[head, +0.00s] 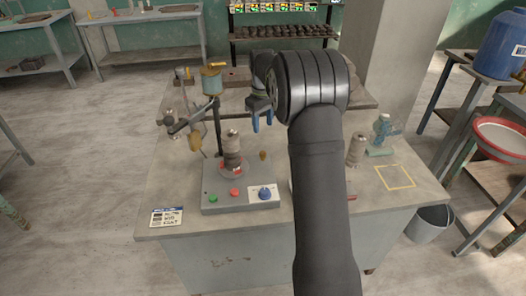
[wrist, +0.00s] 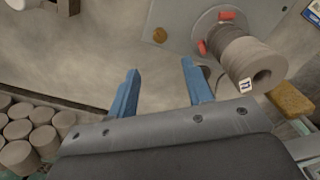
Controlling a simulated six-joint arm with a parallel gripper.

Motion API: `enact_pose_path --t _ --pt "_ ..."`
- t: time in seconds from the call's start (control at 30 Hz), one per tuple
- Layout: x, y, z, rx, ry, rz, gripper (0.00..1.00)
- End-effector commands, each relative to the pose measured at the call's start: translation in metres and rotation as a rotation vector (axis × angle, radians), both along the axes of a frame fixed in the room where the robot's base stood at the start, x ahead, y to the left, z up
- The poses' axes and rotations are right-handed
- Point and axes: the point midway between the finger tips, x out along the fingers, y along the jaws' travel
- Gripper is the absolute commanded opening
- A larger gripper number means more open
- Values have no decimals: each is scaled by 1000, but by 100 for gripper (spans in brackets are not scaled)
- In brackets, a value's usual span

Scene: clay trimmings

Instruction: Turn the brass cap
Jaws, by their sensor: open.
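A small brass-coloured cap (head: 263,155) stands on the grey machine base (head: 220,202), right of the clay spool. It also shows in the wrist view (wrist: 160,35) as a rounded knob on the grey plate. Another brass-toned lid (head: 212,70) tops the teal container on the post; I cannot tell for certain which is the task's cap. My gripper (head: 262,124) has blue fingers, hanging behind and above the base, apart from the small cap. In the wrist view my gripper (wrist: 160,70) is open and empty, with the small cap beyond the fingertips.
The stacked clay spool (head: 232,150) stands between red clamps (wrist: 226,15), close to the right finger in the wrist view. A green button, red button and blue knob (head: 265,193) sit on the base front. Several clay cylinders (wrist: 20,130) lie at the wrist view's lower left.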

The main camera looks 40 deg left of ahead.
Motion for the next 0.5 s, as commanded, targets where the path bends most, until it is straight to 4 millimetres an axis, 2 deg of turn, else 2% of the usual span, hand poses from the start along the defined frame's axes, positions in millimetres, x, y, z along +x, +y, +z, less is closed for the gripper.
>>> enact_pose_path --t 0.03,0.3,0.5 --pt "0 -1 -12 -3 2 -1 46" --pt "0 -1 -72 -2 1 -2 46" --pt "0 -1 -107 0 0 -2 46"
